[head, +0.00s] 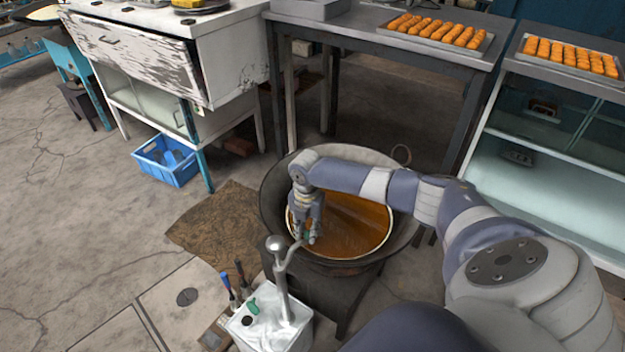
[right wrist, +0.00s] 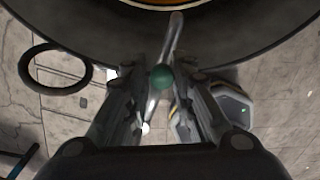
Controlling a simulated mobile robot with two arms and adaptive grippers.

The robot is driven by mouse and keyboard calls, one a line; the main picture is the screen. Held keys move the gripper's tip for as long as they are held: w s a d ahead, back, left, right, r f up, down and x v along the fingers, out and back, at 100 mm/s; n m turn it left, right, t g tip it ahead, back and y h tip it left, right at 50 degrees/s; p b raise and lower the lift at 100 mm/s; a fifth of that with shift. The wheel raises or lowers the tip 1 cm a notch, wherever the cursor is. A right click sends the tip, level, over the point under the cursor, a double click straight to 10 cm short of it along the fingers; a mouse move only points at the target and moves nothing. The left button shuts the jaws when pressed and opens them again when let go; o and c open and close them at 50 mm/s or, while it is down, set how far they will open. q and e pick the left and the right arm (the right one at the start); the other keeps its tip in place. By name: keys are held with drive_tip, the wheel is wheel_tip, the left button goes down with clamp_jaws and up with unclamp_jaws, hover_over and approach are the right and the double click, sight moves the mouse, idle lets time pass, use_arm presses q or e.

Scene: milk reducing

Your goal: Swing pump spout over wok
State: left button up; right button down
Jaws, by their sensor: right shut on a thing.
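The wok (head: 272,205) is a wide dark pan holding brown-orange liquid (head: 360,225) on a dark stand. The pump (head: 282,285) is a silver column with a round knob, standing on a white container (head: 262,330). Its spout (head: 293,250) bends up and right from the column towards the wok's near edge. My right gripper (head: 309,236) points down at the wok's near left side and is shut on the spout, which also shows between the fingers in the right wrist view (right wrist: 172,40) with a green ball on it. The fingers partly hide the spout's end. My left gripper is out of view.
Dark tables with trays of orange pieces (head: 435,30) stand behind the wok. A worn white cabinet (head: 150,60) and a blue crate (head: 168,162) are at the upper left. Handled tools (head: 230,290) stand beside the container. The floor at left is mostly clear.

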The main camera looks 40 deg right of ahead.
drive_tip(key=shift+w+a+f+n+b, duration=0.35)
drive_tip(key=shift+w+a+n+b, duration=0.2)
drive_tip(key=shift+n, duration=0.45)
drive_tip(key=c, duration=1.4)
unclamp_jaws()
drive_tip(key=shift+w+d+r, duration=0.15)
drive_tip(key=shift+r, duration=0.05)
drive_tip(key=shift+w+r, duration=0.1)
drive_tip(key=shift+r, duration=0.05)
wheel_tip(320, 180, up, 12)
drive_tip(key=shift+f, duration=0.1)
drive_tip(key=shift+f, duration=0.1)
